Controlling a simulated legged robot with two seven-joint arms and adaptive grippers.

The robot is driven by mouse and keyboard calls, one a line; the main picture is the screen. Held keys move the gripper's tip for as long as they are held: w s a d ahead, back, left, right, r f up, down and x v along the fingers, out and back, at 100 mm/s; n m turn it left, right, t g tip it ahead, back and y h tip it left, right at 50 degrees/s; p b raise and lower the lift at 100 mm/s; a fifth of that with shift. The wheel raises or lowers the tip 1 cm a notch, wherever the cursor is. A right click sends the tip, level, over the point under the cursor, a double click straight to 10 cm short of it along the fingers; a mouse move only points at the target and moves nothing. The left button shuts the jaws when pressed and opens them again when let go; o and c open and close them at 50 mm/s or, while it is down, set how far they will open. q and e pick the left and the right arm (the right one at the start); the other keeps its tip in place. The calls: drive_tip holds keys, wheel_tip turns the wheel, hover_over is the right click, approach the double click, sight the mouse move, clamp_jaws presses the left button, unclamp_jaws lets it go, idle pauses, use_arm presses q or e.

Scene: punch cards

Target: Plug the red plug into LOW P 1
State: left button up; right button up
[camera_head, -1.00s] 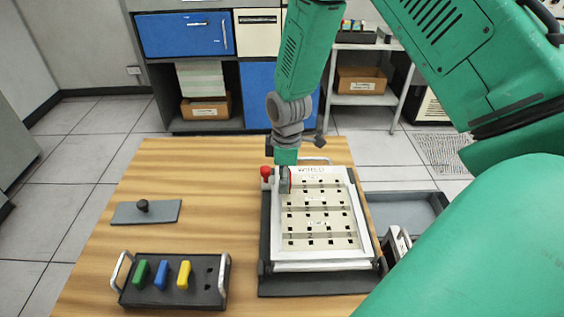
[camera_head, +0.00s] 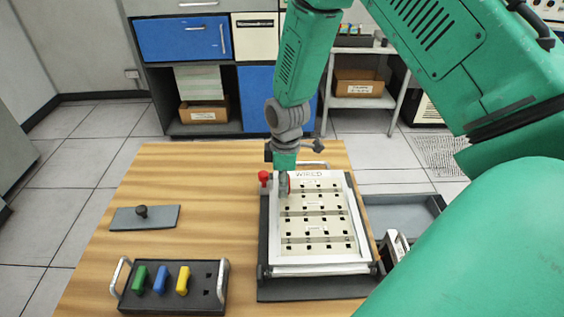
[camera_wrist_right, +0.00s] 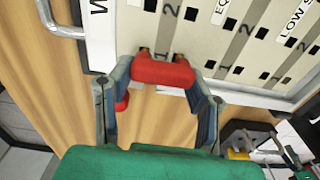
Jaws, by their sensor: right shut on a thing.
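The white plugboard (camera_head: 352,225), marked WIRED at its top, lies on the wooden table with rows of dark square sockets. My right gripper (camera_head: 284,186) is over the board's upper left corner, pointing down. In the wrist view its two fingers (camera_wrist_right: 162,82) are shut on the red plug (camera_wrist_right: 163,72), one at each end. The plug's two prongs point to the board's edge row, on either side of a printed 1. Whether the prongs are in the sockets or just above them I cannot tell. The row's label is hidden. My left gripper is out of view.
A dark rack (camera_head: 205,298) with green (camera_head: 140,279), blue (camera_head: 161,279) and yellow (camera_head: 183,280) plugs stands front left. A grey plate with a black knob (camera_head: 141,211) lies behind it. A red knob (camera_head: 263,177) stands at the board's corner beside my gripper.

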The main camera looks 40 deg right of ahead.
drive_tip(key=shift+w+p, duration=0.1)
drive_tip(key=shift+p, duration=0.3)
idle(0.3)
drive_tip(key=shift+f+b, duration=0.35)
drive_tip(key=shift+f, duration=0.4)
idle(0.6)
drive_tip(key=o, duration=1)
drive_tip(key=shift+f, duration=0.1)
drive_tip(key=shift+r, duration=0.45)
wheel_tip(320, 180, up, 11)
drive_tip(key=shift+d, duration=0.15)
